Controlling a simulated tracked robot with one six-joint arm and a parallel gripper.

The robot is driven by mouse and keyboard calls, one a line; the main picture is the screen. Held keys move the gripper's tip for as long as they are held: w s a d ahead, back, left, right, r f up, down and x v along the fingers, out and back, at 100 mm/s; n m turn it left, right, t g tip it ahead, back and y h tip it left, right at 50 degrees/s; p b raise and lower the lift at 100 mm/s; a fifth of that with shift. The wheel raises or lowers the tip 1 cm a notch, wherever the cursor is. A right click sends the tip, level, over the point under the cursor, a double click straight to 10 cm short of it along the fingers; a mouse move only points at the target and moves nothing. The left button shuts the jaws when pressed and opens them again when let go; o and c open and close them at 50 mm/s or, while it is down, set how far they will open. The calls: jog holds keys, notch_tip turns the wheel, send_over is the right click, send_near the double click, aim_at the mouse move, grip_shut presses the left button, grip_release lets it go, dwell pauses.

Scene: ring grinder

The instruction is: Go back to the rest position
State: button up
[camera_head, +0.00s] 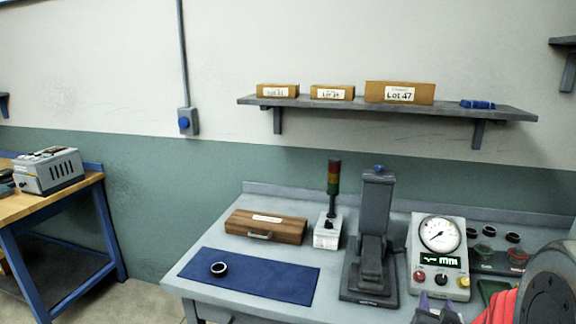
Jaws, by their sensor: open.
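My gripper (436,306) shows at the bottom edge, right of centre, with its two fingertips apart and nothing seen between them. It is in front of the gauge box (426,268), near the front edge of the grey workbench (200,284). Most of my gripper is cut off by the frame's lower edge. A dark ring (219,262) with a pale inside lies on the blue mat (270,284), well to the left of my gripper.
A dark press-like stand (376,215), a signal light (334,180) and a wooden case (266,226) stand on the bench. Several rings sit in a tray (478,265) at right, beside my arm. A wall shelf (350,106) holds boxes. Another bench (20,200) stands left.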

jog(key=s+a+r+n+g+y, duration=0.2)
jog(key=a+r, duration=0.2)
jog(key=a, duration=0.4)
jog(key=s+a+r+n+g+y, duration=0.2)
jog(key=s+a+g, duration=0.1)
jog(key=s+a, duration=0.4)
jog(key=s+a+r+n+g+y, duration=0.1)
jog(key=s+a+r+n+g, duration=0.1)
jog(key=s+a, duration=0.5)
jog(key=s+r, duration=0.1)
jog(key=s, duration=0.5)
jog(key=shift+s+r+g+y, duration=0.3)
jog(key=shift+g+y, duration=0.1)
